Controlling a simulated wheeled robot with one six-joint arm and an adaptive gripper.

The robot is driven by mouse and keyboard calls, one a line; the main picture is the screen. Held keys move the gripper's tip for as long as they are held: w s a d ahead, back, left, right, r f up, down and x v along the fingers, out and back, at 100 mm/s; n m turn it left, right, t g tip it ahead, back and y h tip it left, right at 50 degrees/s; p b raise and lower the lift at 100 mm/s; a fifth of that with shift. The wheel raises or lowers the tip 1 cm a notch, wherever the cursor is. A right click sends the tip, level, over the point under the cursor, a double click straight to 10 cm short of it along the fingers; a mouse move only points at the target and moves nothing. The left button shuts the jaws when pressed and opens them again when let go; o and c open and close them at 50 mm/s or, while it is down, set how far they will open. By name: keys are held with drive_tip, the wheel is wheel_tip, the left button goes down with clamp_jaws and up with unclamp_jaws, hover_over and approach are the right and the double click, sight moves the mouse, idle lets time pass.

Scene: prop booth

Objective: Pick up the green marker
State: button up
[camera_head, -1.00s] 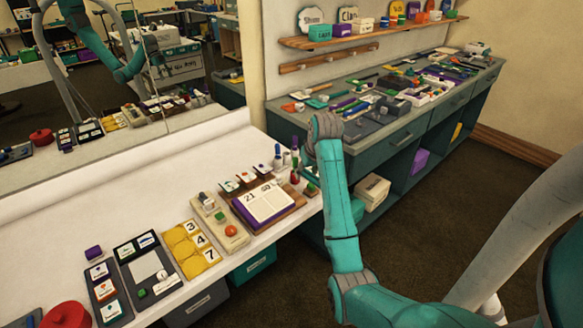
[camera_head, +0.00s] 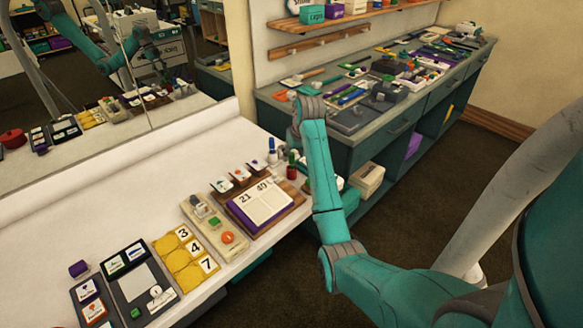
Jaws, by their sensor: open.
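A small upright green piece (camera_head: 293,157), which looks like the green marker, stands near the far right end of the white table (camera_head: 150,190). It is just left of my forearm and too small to make out clearly. A blue marker (camera_head: 272,148) stands upright to its left, and a small red thing (camera_head: 292,172) is just below it. My teal arm reaches up past the table's right end. My gripper is not visible; the arm seems to hide it.
On the white table are an open calendar book (camera_head: 262,203), yellow number cards (camera_head: 184,255) and dark card trays (camera_head: 137,280). A crowded teal counter (camera_head: 400,128) stands behind at the right. A mirror (camera_head: 185,60) is at the left. Brown floor lies open at the right.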

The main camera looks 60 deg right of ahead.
sight(292, 165)
drive_tip(key=shift+x, duration=2.75)
drive_tip(key=shift+d, duration=0.15)
clamp_jaws()
